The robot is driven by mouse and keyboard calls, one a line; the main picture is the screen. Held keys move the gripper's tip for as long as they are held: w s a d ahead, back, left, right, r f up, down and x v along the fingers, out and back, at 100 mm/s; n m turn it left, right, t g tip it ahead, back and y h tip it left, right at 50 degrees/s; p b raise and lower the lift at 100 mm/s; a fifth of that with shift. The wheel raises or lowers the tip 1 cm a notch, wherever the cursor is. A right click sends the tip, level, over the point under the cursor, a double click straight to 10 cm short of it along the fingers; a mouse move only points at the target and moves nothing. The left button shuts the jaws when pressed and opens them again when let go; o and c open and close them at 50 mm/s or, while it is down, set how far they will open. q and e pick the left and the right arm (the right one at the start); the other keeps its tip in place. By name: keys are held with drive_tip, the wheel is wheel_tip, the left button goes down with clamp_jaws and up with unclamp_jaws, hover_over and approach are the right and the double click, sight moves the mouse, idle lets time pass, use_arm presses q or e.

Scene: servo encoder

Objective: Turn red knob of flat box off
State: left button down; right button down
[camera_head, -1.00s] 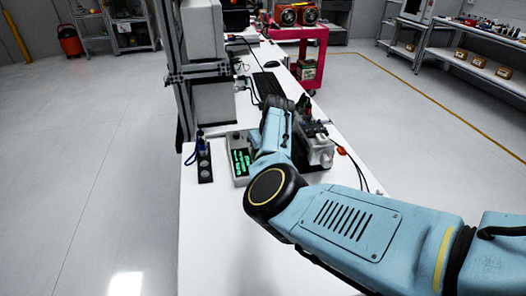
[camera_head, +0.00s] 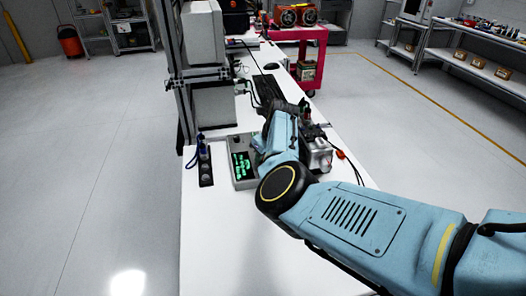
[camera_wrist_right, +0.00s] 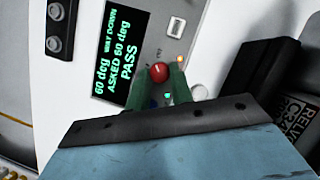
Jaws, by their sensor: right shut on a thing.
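The flat box (camera_head: 239,181) lies on the white table with a green-lit display (camera_head: 241,163). In the right wrist view the display (camera_wrist_right: 118,50) reads "60 deg", "WAY DOWN", "ASKED 60 deg" and "PASS". The red knob (camera_wrist_right: 159,71) is on the box face beside the display. My right gripper (camera_wrist_right: 160,77) has its green fingers closed around the knob, one on each side. In the head view my own arm hides the knob and the fingertips. My left gripper is not in view.
A dark strip with round sockets (camera_head: 205,173) lies left of the box. A grey metal device (camera_head: 318,155) with cables stands close to the right of my arm. A keyboard (camera_head: 268,88) lies farther back. The table front is clear.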

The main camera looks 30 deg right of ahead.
drive_tip(key=shift+d+r+n+y+p, duration=0.15)
drive_tip(key=shift+n+y+p, duration=0.25)
drive_tip(key=shift+n, duration=0.5)
drive_tip(key=shift+n+g, duration=0.3)
drive_tip(key=shift+n, duration=0.2)
drive_tip(key=shift+w+d+f+n+y, duration=0.1)
drive_tip(key=shift+f+n+y, duration=0.15)
drive_tip(key=shift+n, duration=0.65)
drive_tip(key=shift+n+g+y+b, duration=0.25)
drive_tip(key=shift+n+g+b, duration=0.05)
drive_tip(key=shift+n+b, duration=0.15)
drive_tip(key=n+b, duration=0.2)
drive_tip(key=b, duration=0.1)
drive_tip(key=shift+w+f+n+g+y, duration=0.1)
drive_tip(key=shift+f+n+g+y, duration=0.05)
drive_tip(key=shift+n+g+y, duration=0.2)
drive_tip(key=shift+n+g+b, duration=0.25)
drive_tip(key=shift+n+b, duration=0.45)
drive_tip(key=shift+b, duration=0.55)
drive_tip(key=shift+r+y, duration=0.25)
drive_tip(key=c, duration=1.2)
unclamp_jaws()
drive_tip(key=shift+c, duration=0.2)
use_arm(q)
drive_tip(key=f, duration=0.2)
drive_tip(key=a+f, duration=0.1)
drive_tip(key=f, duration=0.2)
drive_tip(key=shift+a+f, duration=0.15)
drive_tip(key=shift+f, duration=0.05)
